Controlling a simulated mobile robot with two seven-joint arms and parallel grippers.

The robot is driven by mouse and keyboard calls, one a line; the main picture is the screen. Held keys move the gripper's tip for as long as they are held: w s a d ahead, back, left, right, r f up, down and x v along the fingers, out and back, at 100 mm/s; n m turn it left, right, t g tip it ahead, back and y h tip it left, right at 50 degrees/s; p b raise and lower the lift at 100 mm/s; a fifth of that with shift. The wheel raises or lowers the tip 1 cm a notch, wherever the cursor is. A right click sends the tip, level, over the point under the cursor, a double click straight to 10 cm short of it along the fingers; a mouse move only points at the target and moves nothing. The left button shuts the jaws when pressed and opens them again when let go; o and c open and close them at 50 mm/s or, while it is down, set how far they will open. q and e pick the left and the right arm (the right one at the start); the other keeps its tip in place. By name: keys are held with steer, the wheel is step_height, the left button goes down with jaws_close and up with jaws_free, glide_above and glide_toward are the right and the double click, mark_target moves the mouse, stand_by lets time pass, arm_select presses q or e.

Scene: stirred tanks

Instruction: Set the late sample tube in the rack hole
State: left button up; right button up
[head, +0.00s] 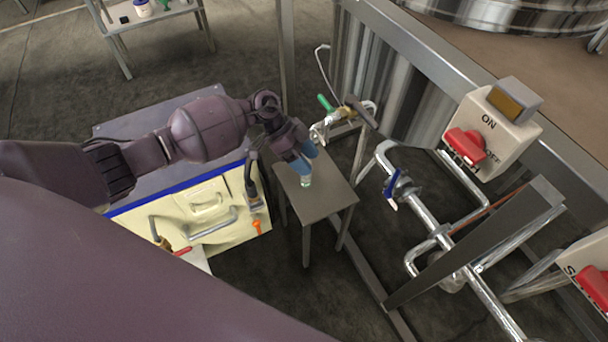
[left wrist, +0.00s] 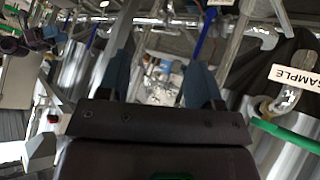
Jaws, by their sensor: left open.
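A small clear tube with a greenish tint (head: 306,181) stands on a small grey metal stand (head: 328,205) in the head view. My left gripper (head: 303,166), with blue fingers, is open right at the tube's top. Its fingers hide the upper part of the tube. In the left wrist view the two blue fingers (left wrist: 158,78) are apart, and I cannot clearly make out the tube between them. I cannot make out a rack with holes. My right gripper is not in view.
A sampling valve with a green handle (head: 325,103) is just behind the stand. Steel pipes with a blue-handled valve (head: 391,191) run to the right. A cream panel (head: 205,205) with tools lies left of the stand. A "SAMPLE" sign (left wrist: 295,78) shows in the left wrist view.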

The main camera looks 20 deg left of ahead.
arm_select(q)
steer(key=w+a+r+m+t+y+p, duration=0.1)
steer(key=w+a+r+m+t+y, duration=0.1)
steer(key=w+a+y, duration=0.3)
steer(key=shift+g, duration=0.3)
steer(key=b+x, duration=0.1)
steer(key=x, duration=0.2)
steer(key=a+b+x, duration=0.1)
steer(key=b+x, duration=0.1)
steer(key=x, duration=0.2)
steer(key=a+b+x, duration=0.1)
steer(key=x, duration=0.3)
steer(key=shift+s+f, duration=0.35)
steer(key=shift+f, duration=0.05)
steer(key=shift+w+d+f+h, duration=0.1)
steer(key=shift+f+h, duration=0.05)
steer(key=shift+h, duration=0.15)
steer(key=shift+r, duration=0.25)
jaws_close()
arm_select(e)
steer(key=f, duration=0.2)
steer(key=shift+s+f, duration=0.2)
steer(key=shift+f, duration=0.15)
